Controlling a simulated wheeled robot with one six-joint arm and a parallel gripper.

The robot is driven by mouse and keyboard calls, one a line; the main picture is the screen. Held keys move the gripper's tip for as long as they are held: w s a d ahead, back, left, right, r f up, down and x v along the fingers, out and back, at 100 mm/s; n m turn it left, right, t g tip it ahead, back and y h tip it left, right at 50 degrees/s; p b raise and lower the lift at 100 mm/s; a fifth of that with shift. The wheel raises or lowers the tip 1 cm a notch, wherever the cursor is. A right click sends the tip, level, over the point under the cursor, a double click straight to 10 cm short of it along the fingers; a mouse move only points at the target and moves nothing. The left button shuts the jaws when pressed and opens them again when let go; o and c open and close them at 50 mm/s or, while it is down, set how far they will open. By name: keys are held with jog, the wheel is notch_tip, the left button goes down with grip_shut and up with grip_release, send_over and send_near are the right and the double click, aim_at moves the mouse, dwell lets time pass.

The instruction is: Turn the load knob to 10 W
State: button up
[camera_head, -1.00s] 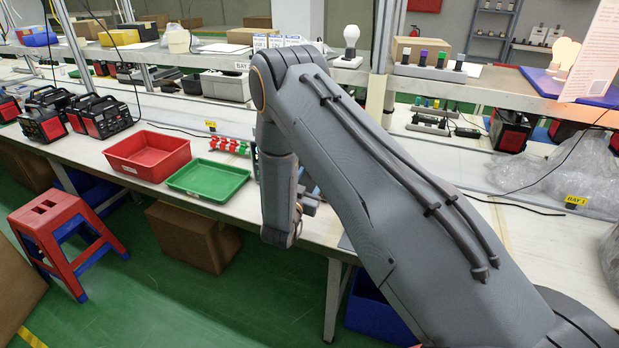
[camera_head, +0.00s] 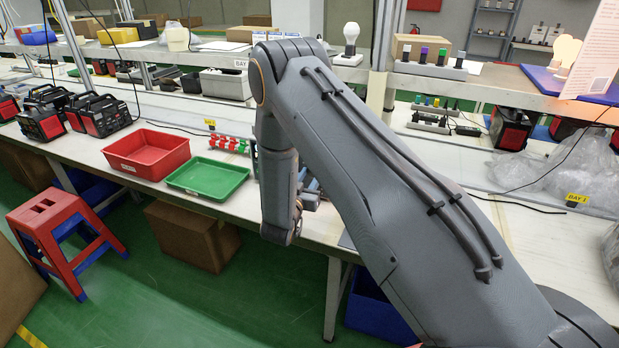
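The load knob cannot be made out in this view. My arm covers the stretch of bench where its lower links hang. My wrist (camera_head: 281,222) hangs at the front edge of the white bench (camera_head: 340,238), to the right of the green tray. My gripper's fingers are hidden behind the wrist. A small grey-blue piece (camera_head: 311,194) shows just right of the wrist, and I cannot tell what it belongs to. No contact between gripper and knob can be seen.
A green tray (camera_head: 207,177) and a red tray (camera_head: 147,154) stand left of my wrist. Behind them are red-and-green parts (camera_head: 228,144). Black-and-red power units (camera_head: 98,113) stand farther left. A shelf with a bulb (camera_head: 350,42) is above. A red stool (camera_head: 55,232) stands on the floor.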

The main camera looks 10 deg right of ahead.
jog(key=n, duration=0.3)
jog(key=n+b, duration=0.1)
jog(key=n, duration=0.3)
jog(key=shift+w+a+r+b, duration=0.1)
jog(key=shift+r+b, duration=0.05)
jog(key=shift+b, duration=0.15)
jog(key=n, duration=0.5)
jog(key=shift+r+n+g+h+b, duration=0.1)
jog(key=shift+n+g+h+b, duration=0.2)
jog(key=shift+n+g, duration=0.1)
jog(key=o, duration=1)
jog(key=shift+a, duration=0.15)
jog(key=shift+o, duration=0.2)
jog(key=shift+d, duration=0.2)
jog(key=shift+a, duration=0.1)
